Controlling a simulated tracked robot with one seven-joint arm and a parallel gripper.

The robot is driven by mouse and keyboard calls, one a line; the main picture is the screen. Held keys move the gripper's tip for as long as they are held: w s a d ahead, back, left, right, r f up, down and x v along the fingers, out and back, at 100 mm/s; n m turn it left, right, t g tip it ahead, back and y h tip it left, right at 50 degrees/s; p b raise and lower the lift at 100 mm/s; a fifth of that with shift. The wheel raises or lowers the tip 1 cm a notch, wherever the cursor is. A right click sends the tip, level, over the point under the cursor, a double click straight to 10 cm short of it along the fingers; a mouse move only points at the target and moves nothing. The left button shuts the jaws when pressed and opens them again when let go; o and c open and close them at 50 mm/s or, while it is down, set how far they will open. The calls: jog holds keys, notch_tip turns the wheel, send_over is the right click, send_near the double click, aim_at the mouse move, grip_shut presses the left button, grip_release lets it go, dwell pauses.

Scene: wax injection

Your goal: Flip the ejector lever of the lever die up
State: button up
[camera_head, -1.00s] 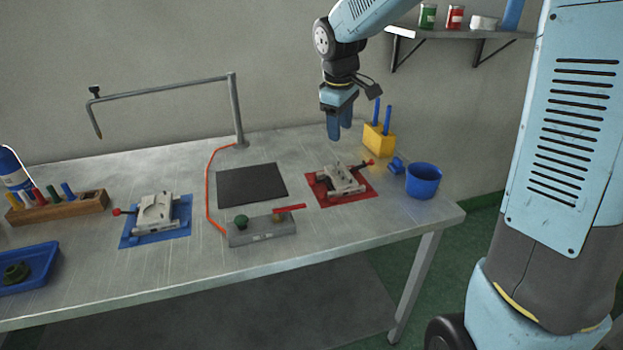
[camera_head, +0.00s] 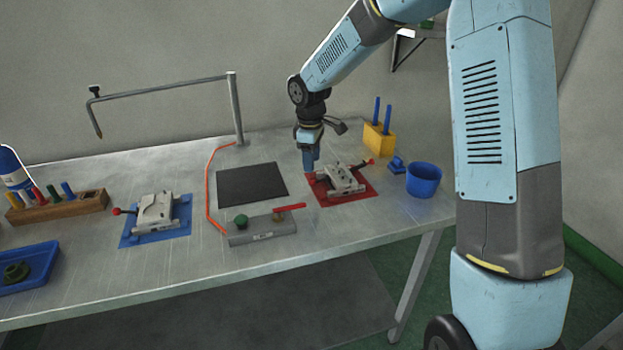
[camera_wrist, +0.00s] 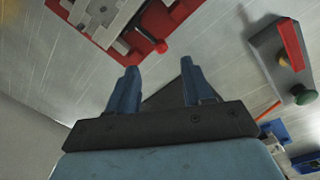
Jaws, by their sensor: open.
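A pale grey die (camera_head: 342,179) sits on a red mat (camera_head: 352,198), with a red-tipped lever (camera_head: 367,163) sticking out at its far right. A similar die (camera_head: 157,212) with a red knob (camera_head: 117,211) sits on a blue mat (camera_head: 183,233) at the left. My gripper (camera_head: 309,169) points down at the left edge of the red mat, beside that die. In the wrist view, my gripper (camera_wrist: 158,66) is open and empty. A red rounded tip (camera_wrist: 161,47) at the die's edge shows just beyond and between the fingertips. Whether they touch anything is unclear.
A grey block (camera_head: 262,234) with a red bar and green knob stands in front. A dark pad (camera_head: 252,185) lies left of my gripper. A blue cup (camera_head: 424,180) and a yellow holder (camera_head: 379,139) stand right and behind. A bent metal post (camera_head: 236,110) rises at the back.

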aim_at(312, 181)
jog(key=f, duration=0.7)
jog(key=shift+w+d+f, duration=0.1)
jog(key=shift+w+f, duration=0.2)
jog(key=shift+c, duration=0.2)
grip_shut()
